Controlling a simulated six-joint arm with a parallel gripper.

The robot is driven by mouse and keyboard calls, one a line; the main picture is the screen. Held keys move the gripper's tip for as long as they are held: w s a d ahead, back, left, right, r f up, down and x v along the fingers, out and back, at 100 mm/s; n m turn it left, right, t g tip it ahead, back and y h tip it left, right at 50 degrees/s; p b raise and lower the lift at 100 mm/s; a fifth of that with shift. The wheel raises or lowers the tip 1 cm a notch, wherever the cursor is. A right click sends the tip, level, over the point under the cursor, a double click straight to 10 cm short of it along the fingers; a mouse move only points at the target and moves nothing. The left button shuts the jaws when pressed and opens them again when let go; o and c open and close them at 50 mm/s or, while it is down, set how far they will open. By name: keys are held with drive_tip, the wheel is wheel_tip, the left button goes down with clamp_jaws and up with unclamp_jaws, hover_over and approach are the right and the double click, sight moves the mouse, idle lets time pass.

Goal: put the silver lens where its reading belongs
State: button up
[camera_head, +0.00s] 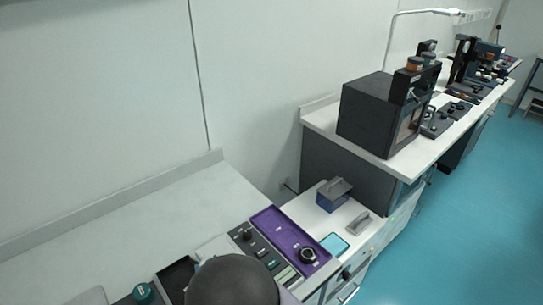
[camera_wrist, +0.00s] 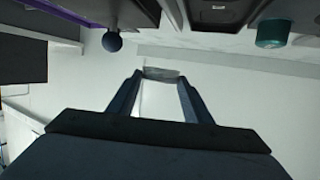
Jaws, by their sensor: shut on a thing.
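In the wrist view my gripper (camera_wrist: 160,75) is shut on a small grey, silver-looking piece (camera_wrist: 161,73), seen edge-on between the two fingertips. It appears to be the silver lens, but its face and any marking are not readable. A pale bench surface is behind it. In the head view my gripper and the held piece are hidden; a dark rounded part of my arm covers the bottom middle. A purple tray (camera_head: 270,222) lies on the bench there, with a black-rimmed round piece (camera_head: 307,254) at its near end. Its small pale labels are unreadable.
A dark panel with knobs (camera_head: 243,234) lies beside the purple tray. A teal-topped piece (camera_head: 143,291) stands at the lower left; one also shows in the wrist view (camera_wrist: 273,32), near a dark round knob (camera_wrist: 112,41). The left bench is mostly clear. A black box (camera_head: 375,112) stands further back.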

drive_tip(key=w+d+m+h, duration=0.1)
drive_tip(key=w+d+h, duration=0.1)
drive_tip(key=d, duration=0.1)
drive_tip(key=w+d+m+h, duration=0.2)
drive_tip(key=d, duration=0.2)
drive_tip(key=w+d+m+t+h+p, duration=0.1)
drive_tip(key=w+d+h, duration=0.1)
drive_tip(key=d, duration=0.2)
drive_tip(key=shift+w+d+f+m, duration=0.15)
drive_tip(key=shift+m, duration=0.25)
drive_tip(key=s+d+m+g+h+p, duration=0.1)
drive_tip(key=d+m+h, duration=0.4)
drive_tip(key=d, duration=0.6)
drive_tip(key=s+d+f+m+g+h+p, duration=0.1)
drive_tip(key=d+m+g+h, duration=0.3)
drive_tip(key=d, duration=0.8)
drive_tip(key=shift+s+f+m+h, duration=0.2)
drive_tip(key=shift+s+m+h, duration=0.35)
drive_tip(key=shift+h, duration=0.65)
drive_tip(key=shift+w+a, duration=0.1)
drive_tip(key=shift+w, duration=0.05)
